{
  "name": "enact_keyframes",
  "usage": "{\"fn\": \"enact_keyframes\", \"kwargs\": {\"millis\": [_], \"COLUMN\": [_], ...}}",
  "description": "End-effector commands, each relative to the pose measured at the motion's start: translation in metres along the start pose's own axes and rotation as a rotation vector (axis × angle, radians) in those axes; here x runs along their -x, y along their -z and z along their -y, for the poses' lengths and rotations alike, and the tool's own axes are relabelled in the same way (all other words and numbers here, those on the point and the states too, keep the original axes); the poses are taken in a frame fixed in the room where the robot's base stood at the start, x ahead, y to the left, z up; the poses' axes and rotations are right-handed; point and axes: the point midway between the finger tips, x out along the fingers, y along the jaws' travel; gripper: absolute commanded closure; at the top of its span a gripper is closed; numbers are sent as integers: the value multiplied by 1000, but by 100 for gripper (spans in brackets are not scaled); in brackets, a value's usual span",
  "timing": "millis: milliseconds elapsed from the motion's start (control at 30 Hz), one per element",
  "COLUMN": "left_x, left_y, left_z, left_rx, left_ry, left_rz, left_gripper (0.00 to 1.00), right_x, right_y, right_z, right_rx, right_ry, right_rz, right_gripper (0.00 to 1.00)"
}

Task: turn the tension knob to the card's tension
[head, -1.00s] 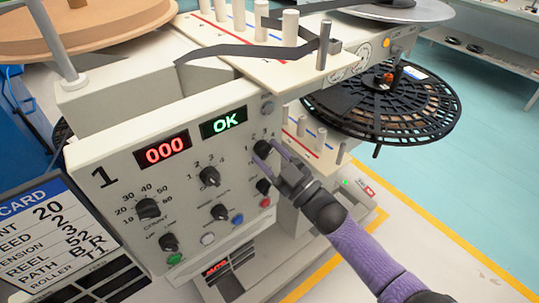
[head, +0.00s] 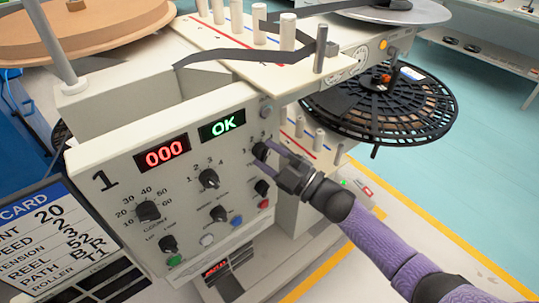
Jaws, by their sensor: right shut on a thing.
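The machine's front panel (head: 130,150) carries several black knobs. My right gripper (head: 266,150) is shut on the upper right knob (head: 259,151), below small printed numbers; this looks like the tension knob. The fingers partly cover it, and I cannot read its pointer. The blue and white card (head: 48,232) stands at the lower left, tilted and cut by the picture edge; its tension row seems to read 3. My left gripper is not in view.
The speed-type knob (head: 208,178) and count knob (head: 148,211) sit left of my gripper. A black reel (head: 400,115) and pegged plate (head: 215,40) lie behind.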

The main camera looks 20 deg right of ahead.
Motion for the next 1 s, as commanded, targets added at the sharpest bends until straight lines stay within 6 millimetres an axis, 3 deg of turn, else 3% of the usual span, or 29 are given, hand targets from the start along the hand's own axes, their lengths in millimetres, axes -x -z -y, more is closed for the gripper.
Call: {"fn": "enact_keyframes", "kwargs": {"millis": [300,333,467,767,867,1000], "left_x": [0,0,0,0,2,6], "left_y": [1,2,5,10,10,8], "left_z": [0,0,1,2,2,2], "left_rx": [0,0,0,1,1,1], "left_ry": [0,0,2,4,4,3], "left_rz": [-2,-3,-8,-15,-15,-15], "left_gripper": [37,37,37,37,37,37], "right_x": [0,0,0,3,16,49], "right_y": [-1,-1,0,0,0,0], "right_z": [1,1,1,0,0,0], "right_rx": [0,0,0,-1,-2,-1], "right_ry": [3,3,2,1,2,3], "right_rz": [2,2,2,1,4,6], "right_gripper": [100,41,16,16,16,16]}}
